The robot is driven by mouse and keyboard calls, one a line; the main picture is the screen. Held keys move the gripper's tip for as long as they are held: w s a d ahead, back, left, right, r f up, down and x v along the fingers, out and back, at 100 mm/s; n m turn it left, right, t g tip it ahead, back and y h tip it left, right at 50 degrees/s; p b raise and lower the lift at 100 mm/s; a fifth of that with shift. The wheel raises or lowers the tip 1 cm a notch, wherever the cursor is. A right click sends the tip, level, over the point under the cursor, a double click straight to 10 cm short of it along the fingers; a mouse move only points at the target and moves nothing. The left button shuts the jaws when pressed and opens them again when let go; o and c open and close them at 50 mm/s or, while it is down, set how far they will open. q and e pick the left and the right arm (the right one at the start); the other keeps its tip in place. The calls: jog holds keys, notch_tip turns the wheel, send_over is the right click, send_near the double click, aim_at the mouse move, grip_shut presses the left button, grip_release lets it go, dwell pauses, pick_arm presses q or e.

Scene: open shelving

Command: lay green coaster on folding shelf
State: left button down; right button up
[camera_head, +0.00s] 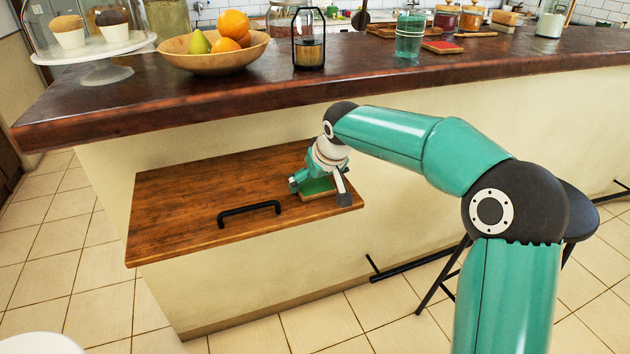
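The green coaster (317,187), with a light wooden edge, lies flat at the right end of the folding shelf (180,212) or just above it; I cannot tell if it touches. The shelf is a brown wooden board standing out level from the counter's front. My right gripper (319,191) points down over the coaster, its fingers spread wide, one on each side. Whether the fingers press on the coaster's edges or stand clear of them is too small to tell. The gripper hides the coaster's back part. My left gripper is not in view.
A black handle (249,212) rises near the shelf's front edge; the shelf's left part is bare. The dark countertop (200,98) above holds a fruit bowl (214,58), a lantern (308,45), a green glass (409,36) and a red coaster (441,47). A dark stool (578,214) stands right.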

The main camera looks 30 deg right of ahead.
jog(key=shift+r, duration=0.15)
jog(key=v, duration=1.1)
jog(key=shift+s+r, duration=0.2)
jog(key=shift+r, duration=0.15)
